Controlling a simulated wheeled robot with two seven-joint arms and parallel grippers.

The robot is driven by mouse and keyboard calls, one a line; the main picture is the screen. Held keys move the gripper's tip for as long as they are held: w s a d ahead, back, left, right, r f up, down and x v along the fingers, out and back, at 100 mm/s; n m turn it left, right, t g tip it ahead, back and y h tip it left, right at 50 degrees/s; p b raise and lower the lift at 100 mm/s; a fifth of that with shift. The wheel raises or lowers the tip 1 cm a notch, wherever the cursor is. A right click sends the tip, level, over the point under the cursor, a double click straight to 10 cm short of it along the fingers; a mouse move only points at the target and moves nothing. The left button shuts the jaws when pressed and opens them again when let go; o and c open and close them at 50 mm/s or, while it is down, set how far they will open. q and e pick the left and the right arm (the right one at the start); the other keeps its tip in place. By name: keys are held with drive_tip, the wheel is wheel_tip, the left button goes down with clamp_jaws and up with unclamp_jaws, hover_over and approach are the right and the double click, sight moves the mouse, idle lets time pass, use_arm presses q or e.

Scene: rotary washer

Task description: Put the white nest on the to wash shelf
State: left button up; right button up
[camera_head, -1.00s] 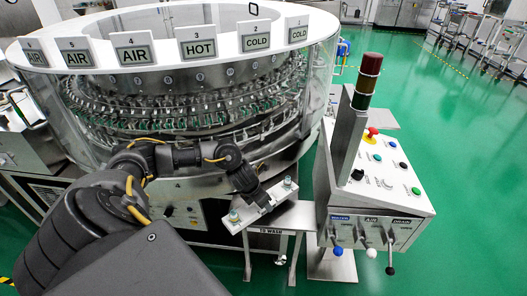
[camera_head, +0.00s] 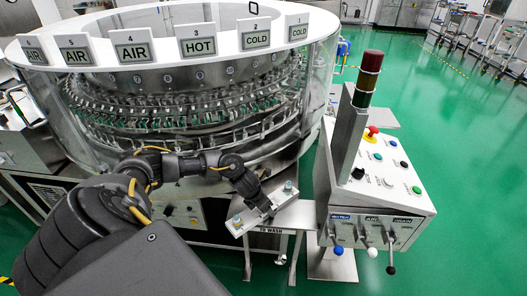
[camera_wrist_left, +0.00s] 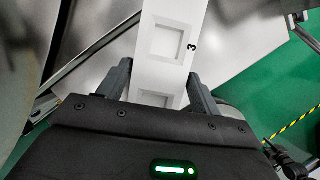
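The white nest (camera_head: 247,219) is a long pale block with a small blue-topped knob near each end. It lies slantwise at the to wash shelf (camera_head: 300,214), a metal plate with a "TO WASH" label on its front edge. I cannot tell whether it touches the plate. My left gripper (camera_head: 264,206) points down at the nest's middle. In the left wrist view my left gripper (camera_wrist_left: 160,86) has a finger along each side of the white nest (camera_wrist_left: 172,16), which shows square recesses and a "3". The fingers look shut on it. My right gripper is not in view.
The round washer (camera_head: 190,75) with numbered signs stands behind the shelf. A control box (camera_head: 375,195) with buttons, levers and a signal tower (camera_head: 364,85) stands close on the shelf's right. Green floor (camera_head: 470,190) is clear beyond.

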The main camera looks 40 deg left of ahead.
use_arm(q)
drive_tip(key=shift+o, duration=1.4)
drive_tip(key=p+v, duration=0.1)
drive_tip(key=v, duration=1.1)
drive_tip(key=shift+r, duration=0.1)
